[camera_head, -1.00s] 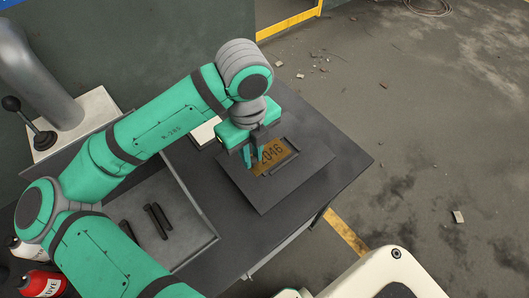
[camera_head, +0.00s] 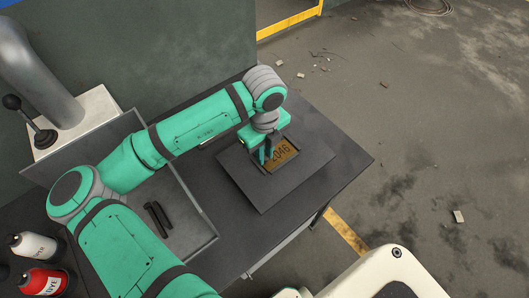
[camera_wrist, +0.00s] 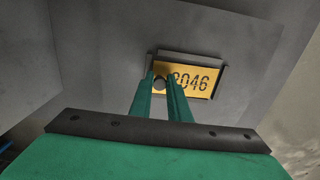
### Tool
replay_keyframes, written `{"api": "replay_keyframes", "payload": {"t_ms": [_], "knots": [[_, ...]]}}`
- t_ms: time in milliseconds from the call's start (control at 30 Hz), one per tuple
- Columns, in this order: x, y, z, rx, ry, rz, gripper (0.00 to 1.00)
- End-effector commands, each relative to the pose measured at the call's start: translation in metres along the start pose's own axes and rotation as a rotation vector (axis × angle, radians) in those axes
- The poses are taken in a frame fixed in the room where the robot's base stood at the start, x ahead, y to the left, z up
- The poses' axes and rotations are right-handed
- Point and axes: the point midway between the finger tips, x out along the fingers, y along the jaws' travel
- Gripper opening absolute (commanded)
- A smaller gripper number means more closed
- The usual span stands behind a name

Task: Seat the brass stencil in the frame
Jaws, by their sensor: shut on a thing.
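The brass stencil (camera_head: 283,152) is a yellow plate with cut-out digits ending in 046. It also shows in the wrist view (camera_wrist: 200,80), lined up within the dark raised rim of the frame (camera_wrist: 188,56). I cannot tell whether it lies fully flat on the bottom of the frame. My gripper (camera_head: 267,158) is over the stencil's left end. In the wrist view its green fingers (camera_wrist: 160,81) are shut around a round dark knob (camera_wrist: 160,85) on the stencil. The fingers hide part of the stencil's left side and the frame's lower left edge.
The frame is on a dark square plate (camera_head: 265,196) on the dark table (camera_head: 345,151). A grey tray (camera_head: 190,238) with dark bars (camera_head: 157,219) lies to the left. The plate around the frame is clear.

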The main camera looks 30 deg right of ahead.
Motion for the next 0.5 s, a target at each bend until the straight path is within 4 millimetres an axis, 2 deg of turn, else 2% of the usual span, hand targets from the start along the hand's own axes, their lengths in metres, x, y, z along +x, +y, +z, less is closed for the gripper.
{"api": "replay_keyframes", "payload": {"t_ms": [167,200,267,500], "knots": [[0.0,0.0002,-0.0001,0.0,0.0,0.0,0.0],[0.0002,0.0002,0.0,0.0,0.0,0.001,0.21],[0.0001,0.0003,0.0,0.0,0.0,0.001,0.35],[0.0,0.0003,-0.0001,0.0,0.0,0.001,0.35]]}}
